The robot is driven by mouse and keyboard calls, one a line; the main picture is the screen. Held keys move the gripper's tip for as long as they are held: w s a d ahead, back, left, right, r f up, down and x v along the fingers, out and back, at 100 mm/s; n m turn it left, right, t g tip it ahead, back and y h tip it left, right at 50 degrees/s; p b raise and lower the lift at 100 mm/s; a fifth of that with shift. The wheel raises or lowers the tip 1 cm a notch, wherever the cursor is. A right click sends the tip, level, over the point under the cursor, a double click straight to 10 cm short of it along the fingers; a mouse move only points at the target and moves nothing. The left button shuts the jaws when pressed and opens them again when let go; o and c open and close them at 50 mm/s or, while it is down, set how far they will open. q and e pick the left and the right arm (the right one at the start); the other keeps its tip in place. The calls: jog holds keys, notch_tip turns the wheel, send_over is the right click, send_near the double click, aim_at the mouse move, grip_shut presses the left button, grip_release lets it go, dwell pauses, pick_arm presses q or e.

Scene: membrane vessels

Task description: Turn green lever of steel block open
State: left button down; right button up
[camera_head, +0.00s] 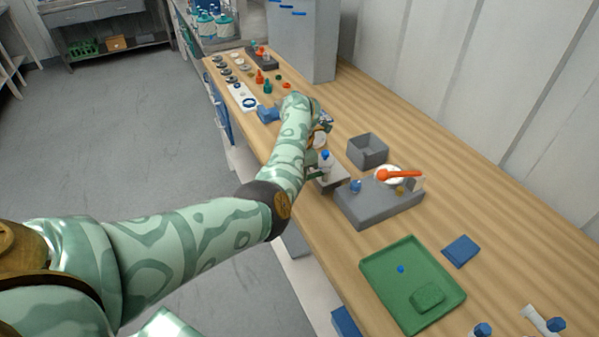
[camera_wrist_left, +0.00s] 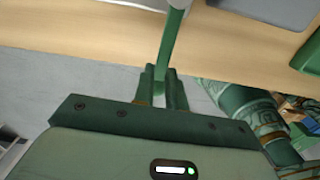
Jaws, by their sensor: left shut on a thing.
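In the left wrist view, a narrow green lever (camera_wrist_left: 170,48) runs from the top edge down to my left gripper (camera_wrist_left: 161,82). The two dark green fingers are shut on its lower end. I cannot tell for certain which grey piece is the steel block. My right gripper is in neither view.
The wooden bench (camera_head: 453,155) holds a grey block with an orange-handled item (camera_head: 398,175), an open grey box (camera_head: 368,150), a green tray (camera_head: 382,286) and a blue pad (camera_head: 460,250). Small parts lie at the far end.

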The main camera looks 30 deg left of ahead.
pick_arm(q)
jog(key=shift+s+d+n, duration=0.1)
jog(key=shift+d+n, duration=0.1)
jog(key=shift+n, duration=0.2)
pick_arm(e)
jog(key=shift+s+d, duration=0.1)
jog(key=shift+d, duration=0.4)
pick_arm(q)
jog(key=c, duration=1.4)
grip_release()
jog(key=shift+c, duration=0.2)
notch_tip(320, 180, up, 16)
jog(key=p, duration=0.6)
jog(key=shift+r, duration=0.15)
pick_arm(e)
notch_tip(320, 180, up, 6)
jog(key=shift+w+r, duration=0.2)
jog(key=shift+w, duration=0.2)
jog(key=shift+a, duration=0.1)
